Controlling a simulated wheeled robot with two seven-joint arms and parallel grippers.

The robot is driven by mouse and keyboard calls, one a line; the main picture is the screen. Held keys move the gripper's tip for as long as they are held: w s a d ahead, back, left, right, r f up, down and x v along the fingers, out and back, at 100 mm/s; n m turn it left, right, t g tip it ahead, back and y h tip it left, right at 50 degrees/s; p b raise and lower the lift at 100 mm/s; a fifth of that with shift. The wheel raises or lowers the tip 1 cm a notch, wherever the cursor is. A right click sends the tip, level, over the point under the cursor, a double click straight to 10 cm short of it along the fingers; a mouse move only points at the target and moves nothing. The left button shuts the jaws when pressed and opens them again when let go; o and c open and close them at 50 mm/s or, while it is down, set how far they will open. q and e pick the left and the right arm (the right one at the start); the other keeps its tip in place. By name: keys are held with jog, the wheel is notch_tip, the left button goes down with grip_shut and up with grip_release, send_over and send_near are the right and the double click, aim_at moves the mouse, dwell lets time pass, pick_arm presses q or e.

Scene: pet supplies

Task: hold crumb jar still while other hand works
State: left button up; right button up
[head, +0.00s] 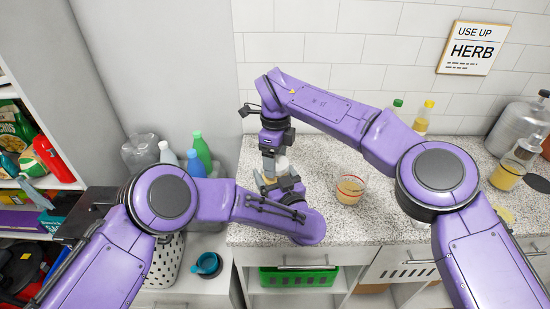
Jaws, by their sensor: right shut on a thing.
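A small pale jar-like thing (282,164) stands near the counter's left end, mostly hidden by my two grippers. I take it to be the crumb jar, but its contents do not show. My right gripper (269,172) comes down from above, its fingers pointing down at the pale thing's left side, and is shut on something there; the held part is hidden. My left gripper (270,185) is low at the same spot, close around or beside the pale thing. Whether it is open or shut does not show clearly.
A clear glass (350,189) with a red band and tan contents stands right of the grippers on the speckled counter (325,220). Bottles (423,115) stand behind my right arm. Another filled glass (505,176) and a metal canister (515,125) are at far right.

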jog(key=shift+s+a, duration=0.1)
jog(key=shift+s, duration=0.05)
jog(key=o, duration=1.2)
jog(key=shift+c, duration=0.2)
